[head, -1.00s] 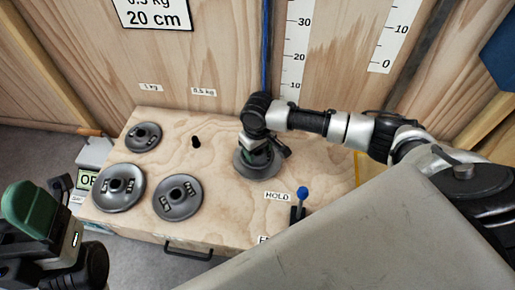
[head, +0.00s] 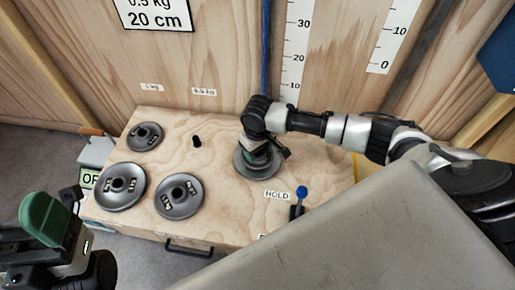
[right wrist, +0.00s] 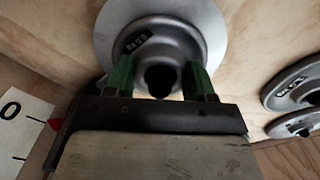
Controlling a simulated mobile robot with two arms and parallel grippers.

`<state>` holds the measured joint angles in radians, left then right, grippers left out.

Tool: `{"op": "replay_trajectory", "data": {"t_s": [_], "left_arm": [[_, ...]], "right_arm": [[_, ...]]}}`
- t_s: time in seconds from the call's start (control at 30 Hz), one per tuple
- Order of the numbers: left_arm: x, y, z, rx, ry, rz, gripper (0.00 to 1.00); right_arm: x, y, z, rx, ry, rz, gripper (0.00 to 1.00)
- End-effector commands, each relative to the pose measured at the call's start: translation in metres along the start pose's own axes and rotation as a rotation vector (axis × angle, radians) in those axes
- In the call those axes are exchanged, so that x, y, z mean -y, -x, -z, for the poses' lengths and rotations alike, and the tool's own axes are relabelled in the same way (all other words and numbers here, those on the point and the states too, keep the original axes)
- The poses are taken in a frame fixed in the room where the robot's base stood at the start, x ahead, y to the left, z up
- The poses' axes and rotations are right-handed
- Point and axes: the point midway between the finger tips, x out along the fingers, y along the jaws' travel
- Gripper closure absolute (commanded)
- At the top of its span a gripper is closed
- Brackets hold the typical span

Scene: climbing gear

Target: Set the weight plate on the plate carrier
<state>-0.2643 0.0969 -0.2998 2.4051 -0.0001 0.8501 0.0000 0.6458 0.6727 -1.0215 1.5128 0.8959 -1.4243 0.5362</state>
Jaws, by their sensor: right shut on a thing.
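A grey weight plate (head: 243,168) lies flat on the wooden bench, below my right gripper (head: 259,155). In the right wrist view the plate (right wrist: 205,32) has a dark label, and the right gripper's green fingers (right wrist: 160,80) are shut on its hub, one on each side. A dark round shape shows in the middle of the hub; I cannot tell if it is a hole or a post. I cannot make out the plate carrier; it may be hidden under the plate and gripper. My left gripper (head: 50,228) is at the lower left, away from the plates; its jaw gap is unclear.
A blue-knobbed lever (head: 301,192) stands by the HOLD label. A blue cord (head: 265,60) and height scales (head: 298,50) are on the back wall.

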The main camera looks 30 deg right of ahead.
Motion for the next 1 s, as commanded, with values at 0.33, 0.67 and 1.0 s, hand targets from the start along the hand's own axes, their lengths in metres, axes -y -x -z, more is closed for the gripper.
{"op": "replay_trajectory", "data": {"t_s": [0.33,0.67,1.0], "left_arm": [[0.001,-0.002,0.002,-0.010,-0.001,0.009,0.20],[0.001,-0.003,0.002,-0.015,-0.001,0.007,0.20],[0.000,-0.015,0.008,0.024,0.003,0.015,0.20]], "right_arm": [[0.000,-0.006,0.001,-0.003,0.001,0.001,0.93],[0.000,-0.007,0.001,-0.002,0.000,0.000,0.35],[0.000,0.017,0.000,0.000,0.000,0.000,0.35]]}}
